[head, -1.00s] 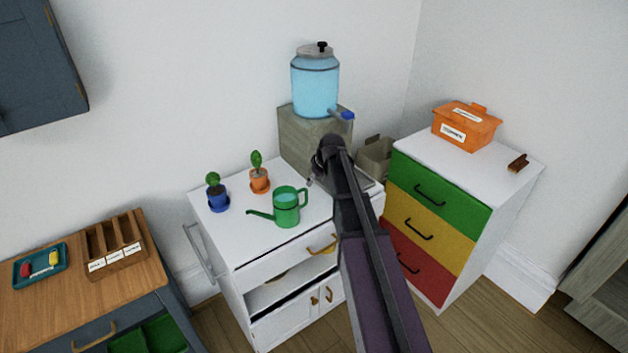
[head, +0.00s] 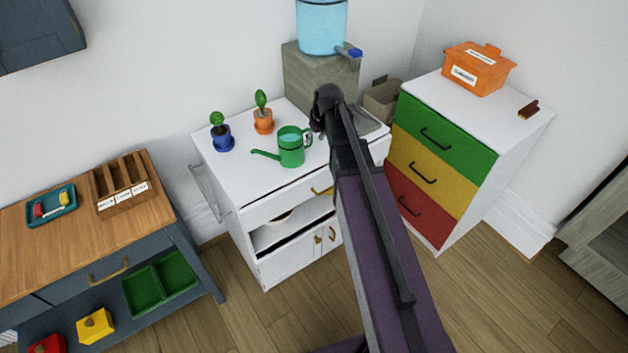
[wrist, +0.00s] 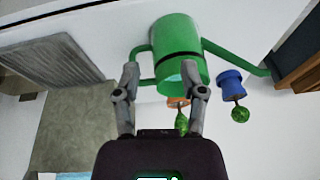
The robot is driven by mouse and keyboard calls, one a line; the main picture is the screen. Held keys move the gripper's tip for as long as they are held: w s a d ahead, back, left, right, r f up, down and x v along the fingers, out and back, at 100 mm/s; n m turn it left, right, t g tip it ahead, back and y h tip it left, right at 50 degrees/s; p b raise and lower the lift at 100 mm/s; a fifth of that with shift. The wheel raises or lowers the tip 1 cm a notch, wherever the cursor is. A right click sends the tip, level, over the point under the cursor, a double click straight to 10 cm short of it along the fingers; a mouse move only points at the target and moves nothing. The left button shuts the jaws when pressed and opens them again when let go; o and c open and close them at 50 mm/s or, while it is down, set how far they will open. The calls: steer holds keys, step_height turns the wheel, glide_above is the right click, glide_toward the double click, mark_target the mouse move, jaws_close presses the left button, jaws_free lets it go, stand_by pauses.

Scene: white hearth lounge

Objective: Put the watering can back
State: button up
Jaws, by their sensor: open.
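The green watering can (head: 291,151) stands upright on the white cabinet top (head: 240,185), its spout to the left and its handle to the right. My gripper (head: 317,118) is just right of the can's handle in the head view, partly hidden by my own arm. In the wrist view, which is turned over, the can (wrist: 180,50) is close beyond my open gripper (wrist: 163,82). The handle is near the left finger; nothing is held between the fingers. I cannot tell whether a finger touches the can.
A blue potted plant (head: 223,138) and an orange one (head: 263,120) stand behind the can. A grey block (head: 318,80) bearing a water dispenser (head: 322,28) is at the back. A colored drawer unit (head: 440,160) stands right, a wooden table (head: 60,235) left.

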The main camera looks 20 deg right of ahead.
steer(key=s+a+m+g, duration=0.1)
steer(key=s+a, duration=0.2)
steer(key=s, duration=0.7)
steer(key=s+a+m+g+h, duration=0.1)
steer(key=s+a, duration=0.2)
steer(key=s, duration=0.7)
steer(key=shift+a+f+m+g+h, duration=0.25)
steer(key=shift+f+m+g+h, duration=0.05)
steer(key=shift+f+m+g, duration=0.1)
